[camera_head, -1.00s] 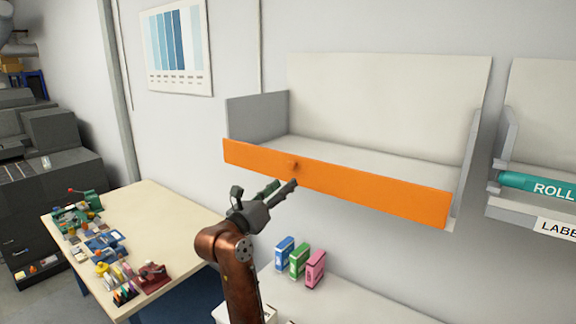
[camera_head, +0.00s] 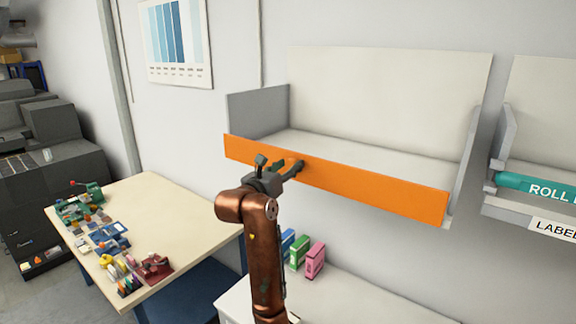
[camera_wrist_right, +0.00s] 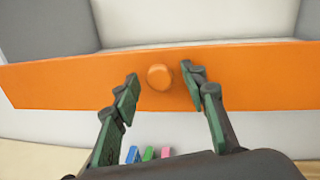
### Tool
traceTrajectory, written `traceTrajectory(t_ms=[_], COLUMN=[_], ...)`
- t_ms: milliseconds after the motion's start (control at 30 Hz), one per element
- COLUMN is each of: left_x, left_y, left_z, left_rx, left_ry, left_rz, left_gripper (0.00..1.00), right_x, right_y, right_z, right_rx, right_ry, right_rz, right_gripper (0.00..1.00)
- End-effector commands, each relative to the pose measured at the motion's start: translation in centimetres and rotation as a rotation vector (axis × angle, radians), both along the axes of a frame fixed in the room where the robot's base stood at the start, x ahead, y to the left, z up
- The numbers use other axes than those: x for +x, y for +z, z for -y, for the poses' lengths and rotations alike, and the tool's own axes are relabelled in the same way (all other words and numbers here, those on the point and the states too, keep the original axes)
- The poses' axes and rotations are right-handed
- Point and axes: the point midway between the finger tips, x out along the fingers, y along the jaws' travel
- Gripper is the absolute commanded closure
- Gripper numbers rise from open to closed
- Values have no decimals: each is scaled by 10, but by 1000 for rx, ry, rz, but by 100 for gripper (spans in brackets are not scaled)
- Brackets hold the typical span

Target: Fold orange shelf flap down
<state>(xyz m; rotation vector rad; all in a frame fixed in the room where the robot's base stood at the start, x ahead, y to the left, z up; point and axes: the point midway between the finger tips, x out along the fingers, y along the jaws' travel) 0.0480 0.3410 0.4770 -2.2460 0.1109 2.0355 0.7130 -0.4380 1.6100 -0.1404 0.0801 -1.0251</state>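The orange flap (camera_head: 370,188) stands upright along the front of the wall shelf (camera_head: 380,146). It also fills the middle of the right wrist view (camera_wrist_right: 60,84), with its round orange knob (camera_wrist_right: 160,77) near the centre. My right gripper (camera_head: 284,165) is at the flap's left part, in front of the knob. In the right wrist view its two fingers (camera_wrist_right: 160,88) are spread, one on each side of the knob, with gaps between them and it. My left gripper is not in view.
Blue, green and pink boxes (camera_head: 315,260) stand on the white surface below the shelf. A second shelf with a teal roll (camera_head: 540,188) is at the right. A wooden table (camera_head: 165,215) with several small items is at the left.

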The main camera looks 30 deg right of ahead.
Motion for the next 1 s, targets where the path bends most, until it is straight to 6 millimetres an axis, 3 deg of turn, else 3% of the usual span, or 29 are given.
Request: traceTrajectory(t_ms=[167, 733, 1000], left_x=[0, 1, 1], left_y=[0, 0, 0], left_z=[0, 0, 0], left_rx=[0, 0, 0], left_ry=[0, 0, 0], left_rz=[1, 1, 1], left_gripper=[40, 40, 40], right_x=[0, 0, 0], right_y=[0, 0, 0], right_z=[0, 0, 0], right_rx=[0, -1, -1], right_ry=[0, 0, 0], right_rz=[0, 0, 0], right_gripper=[61, 100, 100])
